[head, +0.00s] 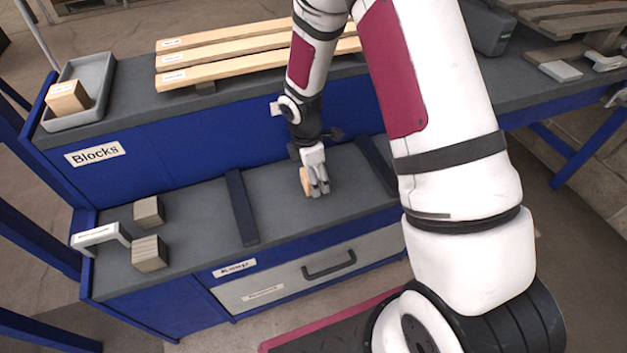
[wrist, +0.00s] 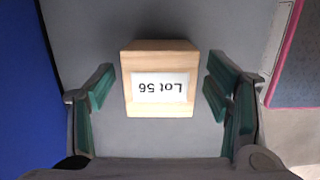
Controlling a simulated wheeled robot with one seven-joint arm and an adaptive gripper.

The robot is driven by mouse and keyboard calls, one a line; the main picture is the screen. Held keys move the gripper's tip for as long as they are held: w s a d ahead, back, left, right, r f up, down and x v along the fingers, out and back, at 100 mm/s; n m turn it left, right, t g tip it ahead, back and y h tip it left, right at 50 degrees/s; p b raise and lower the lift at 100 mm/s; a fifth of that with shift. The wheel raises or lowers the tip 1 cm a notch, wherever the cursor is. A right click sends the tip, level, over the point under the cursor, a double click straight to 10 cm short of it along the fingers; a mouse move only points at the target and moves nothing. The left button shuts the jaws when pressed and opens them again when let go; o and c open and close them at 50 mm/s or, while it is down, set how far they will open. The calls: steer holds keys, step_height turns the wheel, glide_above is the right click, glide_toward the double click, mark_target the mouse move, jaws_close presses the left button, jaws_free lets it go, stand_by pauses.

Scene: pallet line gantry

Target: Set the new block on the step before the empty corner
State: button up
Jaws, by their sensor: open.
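My gripper (head: 317,186) is low over the grey step (head: 205,221), between two dark strips. Its jaws are open. A pale new wooden block (head: 305,181) stands on the step at the gripper, partly hidden by the fingers in the head view. In the wrist view the block (wrist: 160,66) sits between the spread fingers, with a gap on each side. Its white label reads "Lot 56", upside down in that view. The empty corner cannot be made out for certain; a slatted pallet (head: 236,67) lies on the higher deck behind.
Two weathered blocks (head: 149,254) and a white bracket (head: 100,235) stand at the step's left end. A grey tray (head: 92,84) on the deck holds another pale block (head: 67,97). Dark strips (head: 241,207) cross the step. A drawer (head: 318,268) is below.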

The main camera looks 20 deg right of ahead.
steer(key=shift+c, duration=0.3)
steer(key=c, duration=1.3)
steer(key=shift+r, duration=0.1)
